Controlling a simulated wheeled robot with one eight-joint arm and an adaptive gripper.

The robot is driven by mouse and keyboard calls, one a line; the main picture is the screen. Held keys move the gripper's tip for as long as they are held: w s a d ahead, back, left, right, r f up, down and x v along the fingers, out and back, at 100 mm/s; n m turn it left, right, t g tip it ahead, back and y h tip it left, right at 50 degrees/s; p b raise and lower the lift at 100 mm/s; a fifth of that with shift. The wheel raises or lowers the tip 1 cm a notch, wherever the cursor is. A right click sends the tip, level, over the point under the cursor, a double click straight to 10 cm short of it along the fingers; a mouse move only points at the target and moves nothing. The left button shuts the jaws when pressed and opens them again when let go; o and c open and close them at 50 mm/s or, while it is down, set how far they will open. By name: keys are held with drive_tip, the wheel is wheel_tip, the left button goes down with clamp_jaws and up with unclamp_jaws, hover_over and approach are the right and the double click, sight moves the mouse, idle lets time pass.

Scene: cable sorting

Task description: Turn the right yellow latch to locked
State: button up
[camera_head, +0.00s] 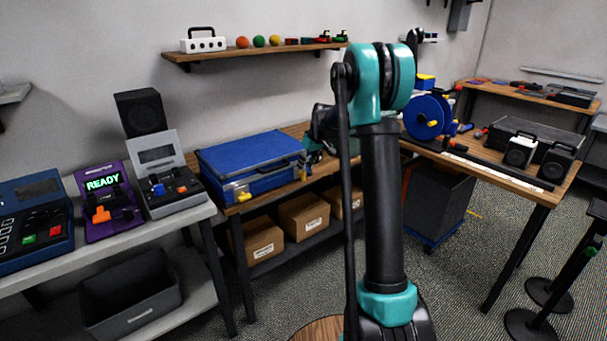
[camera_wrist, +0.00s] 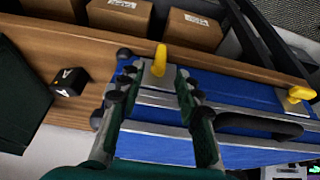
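The blue case (camera_head: 250,155) lies shut on the wooden bench in the head view; its blue side also fills the middle of the wrist view (camera_wrist: 240,90). The right yellow latch (camera_head: 303,173) is at the case's right front. In the turned-over wrist view this latch (camera_wrist: 160,60) shows at left, its handle pointing up the picture, towards the bench's front edge. The other yellow latch (camera_head: 243,197) is at the left front, and at right in the wrist view (camera_wrist: 298,93). My gripper (camera_wrist: 153,82) is open, its fingers apart on either side of the right latch; contact is unclear.
The black case handle (camera_wrist: 258,124) is beside my gripper. A small black block marked A (camera_wrist: 70,82) sits on the bench near the case. Cardboard boxes (camera_head: 303,216) stand on the shelf below. A blue spool (camera_head: 427,117) is on the right-hand bench.

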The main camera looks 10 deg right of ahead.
sight(303, 173)
drive_tip(key=shift+x, duration=2.7)
drive_tip(key=shift+c, duration=0.3)
clamp_jaws()
